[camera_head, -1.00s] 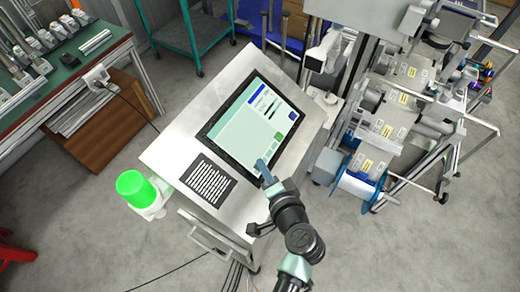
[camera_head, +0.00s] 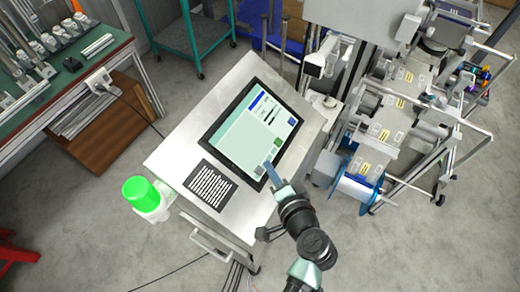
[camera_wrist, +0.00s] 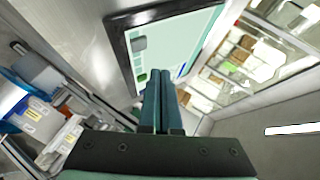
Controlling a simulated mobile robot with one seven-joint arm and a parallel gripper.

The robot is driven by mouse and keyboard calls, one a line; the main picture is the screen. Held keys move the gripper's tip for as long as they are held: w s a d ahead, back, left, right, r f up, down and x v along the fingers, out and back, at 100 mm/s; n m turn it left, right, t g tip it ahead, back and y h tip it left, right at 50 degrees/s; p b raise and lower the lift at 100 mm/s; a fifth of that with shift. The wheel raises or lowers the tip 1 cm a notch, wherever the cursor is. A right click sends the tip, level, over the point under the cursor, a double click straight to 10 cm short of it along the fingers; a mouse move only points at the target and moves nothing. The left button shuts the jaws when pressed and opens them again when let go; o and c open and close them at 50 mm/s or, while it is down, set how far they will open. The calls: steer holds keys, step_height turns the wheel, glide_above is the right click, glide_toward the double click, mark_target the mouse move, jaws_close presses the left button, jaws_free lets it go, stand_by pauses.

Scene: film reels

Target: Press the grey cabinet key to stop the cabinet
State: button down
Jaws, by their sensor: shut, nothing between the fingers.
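A tilted touchscreen (camera_head: 237,140) with a dark frame sits on a steel console. In the wrist view the pale green screen (camera_wrist: 178,42) shows a grey key (camera_wrist: 140,43) near its left edge and small green keys (camera_wrist: 142,77) lower down. In the head view the keys are too small to tell their labels. My gripper (camera_head: 269,165) is shut and empty, its fingertips over the screen's lower right part. In the wrist view the shut fingers (camera_wrist: 160,75) cover part of the screen's lower edge. I cannot tell whether they touch the glass.
A lit green lamp (camera_head: 140,190) stands at the console's left corner. A printed dark panel (camera_head: 211,185) lies below the screen. A machine with reels (camera_head: 362,185) stands close on the right. A green-topped bench (camera_head: 65,75) is at the left; grey floor is open in front.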

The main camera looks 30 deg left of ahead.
steer(key=shift+d+r+p, duration=0.3)
steer(key=shift+d+r, duration=0.05)
steer(key=shift+r, duration=0.2)
steer(key=shift+d+r+p, duration=0.25)
steer(key=shift+d+r, duration=0.05)
steer(key=shift+r, duration=0.25)
